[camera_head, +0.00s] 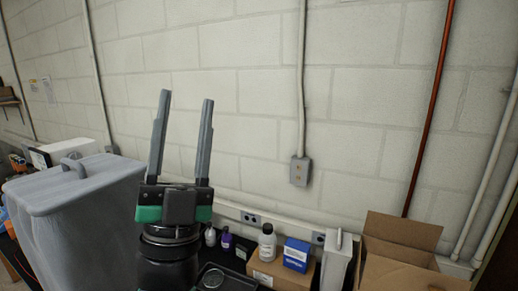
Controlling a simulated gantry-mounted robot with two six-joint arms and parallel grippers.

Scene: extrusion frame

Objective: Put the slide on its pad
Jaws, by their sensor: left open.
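My left gripper (181,112) is in the head view, left of the middle. Its two long grey fingers point up and stand apart with nothing between them, in front of the bare block wall. Its green and black body is below the fingers. I cannot make out the slide or its pad in this view. My right gripper is not in view.
A large grey lidded bin (80,212) stands at the left. Behind and right of my gripper are small bottles, a white bottle (267,243), a blue box (297,254) and a dark tray (222,279). An open cardboard box (402,262) is at the right.

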